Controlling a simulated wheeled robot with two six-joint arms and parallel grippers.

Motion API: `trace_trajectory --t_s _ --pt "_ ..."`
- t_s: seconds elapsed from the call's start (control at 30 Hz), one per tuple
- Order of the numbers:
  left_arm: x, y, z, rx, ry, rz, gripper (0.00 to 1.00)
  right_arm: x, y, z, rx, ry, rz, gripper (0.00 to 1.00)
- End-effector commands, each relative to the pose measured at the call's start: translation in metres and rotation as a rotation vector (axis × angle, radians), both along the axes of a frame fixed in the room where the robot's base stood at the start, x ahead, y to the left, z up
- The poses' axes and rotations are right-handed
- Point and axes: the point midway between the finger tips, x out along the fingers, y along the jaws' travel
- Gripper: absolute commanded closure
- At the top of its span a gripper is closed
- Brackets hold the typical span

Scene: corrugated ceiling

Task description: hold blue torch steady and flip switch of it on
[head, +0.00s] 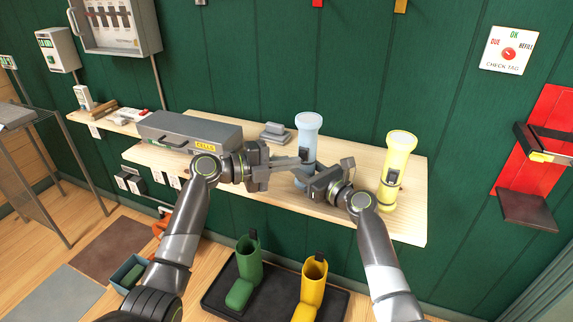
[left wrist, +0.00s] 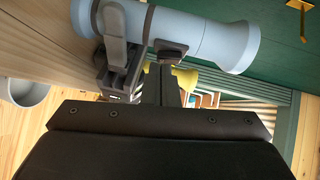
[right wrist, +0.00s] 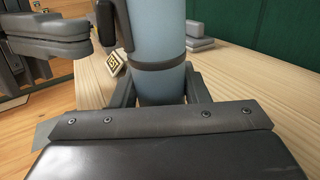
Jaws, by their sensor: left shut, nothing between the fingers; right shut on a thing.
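The light blue torch (head: 308,123) stands upright on the wooden shelf, its wide head at the top. In the right wrist view its body (right wrist: 157,45) passes between the fingers of my right gripper (right wrist: 158,95), which is shut on its lower part. In the left wrist view the torch (left wrist: 205,38) lies across the picture, with a dark switch (left wrist: 171,50) on its side. My left gripper (left wrist: 160,80) is shut and empty, its fingertips close to the switch. I cannot tell whether they touch it. It also shows in the head view (head: 300,160).
A yellow torch (head: 396,160) stands to the right on the shelf (head: 410,225). A grey toolbox (head: 190,132) lies to the left, and grey blocks (head: 275,132) sit behind.

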Motion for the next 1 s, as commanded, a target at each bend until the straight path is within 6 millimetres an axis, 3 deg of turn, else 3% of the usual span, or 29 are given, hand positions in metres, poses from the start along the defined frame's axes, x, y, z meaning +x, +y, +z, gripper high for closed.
trace_trajectory --t_s 0.63,0.97,1.0 --pt "0.003 -0.001 -0.003 -0.001 0.000 0.002 1.00 -0.001 0.001 0.000 -0.001 0.001 0.003 0.87" --pt "-0.034 0.014 -0.011 -0.001 0.002 0.000 1.00 0.000 0.001 -0.001 0.001 0.002 0.002 0.87" --pt "-0.038 0.023 -0.012 0.003 0.002 0.003 1.00 0.000 0.001 -0.001 0.001 0.002 0.002 0.87"
